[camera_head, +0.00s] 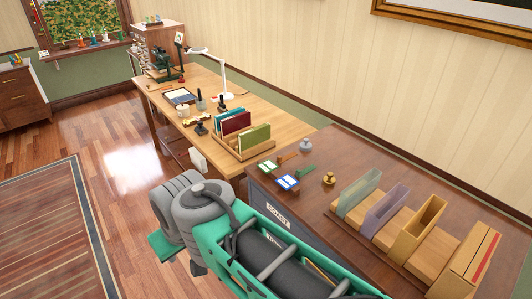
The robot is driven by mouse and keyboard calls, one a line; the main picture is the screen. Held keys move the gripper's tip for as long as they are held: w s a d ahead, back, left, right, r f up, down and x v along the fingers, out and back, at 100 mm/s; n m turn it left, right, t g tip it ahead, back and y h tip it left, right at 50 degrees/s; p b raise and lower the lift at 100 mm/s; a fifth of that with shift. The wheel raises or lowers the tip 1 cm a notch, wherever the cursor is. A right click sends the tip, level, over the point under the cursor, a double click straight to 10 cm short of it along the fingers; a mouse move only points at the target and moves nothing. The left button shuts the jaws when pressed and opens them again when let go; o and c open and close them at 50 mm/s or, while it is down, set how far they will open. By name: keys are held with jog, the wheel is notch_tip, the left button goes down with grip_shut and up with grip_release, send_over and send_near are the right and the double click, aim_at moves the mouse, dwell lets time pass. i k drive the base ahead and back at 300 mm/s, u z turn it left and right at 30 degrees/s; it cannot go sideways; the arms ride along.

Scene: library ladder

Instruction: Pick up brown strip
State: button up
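A small orange-brown strip (288,157) lies on the brown desk at the right, near its far left edge; it is too small to be sure that it is the brown strip. A green piece (306,169) and a dark green piece (268,165) lie near it, with two blue-and-white cards (288,182) in front. My grey and green arm fills the bottom middle, in front of the desk. My gripper's fingers do not show.
The brown desk (330,146) also bears a brass bell-like object (329,178) and a wooden rack with several upright holders (420,225). A lighter table (272,104) behind holds a folder rack (243,151) and a white lamp (222,75). Open wooden floor (125,160) lies left.

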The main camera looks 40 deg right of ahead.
aim_at(280, 160)
jog(key=z, duration=0.3)
jog(key=i, duration=0.85)
jog(key=z, duration=0.6)
jog(key=i, duration=0.35)
jog(key=z, duration=0.3)
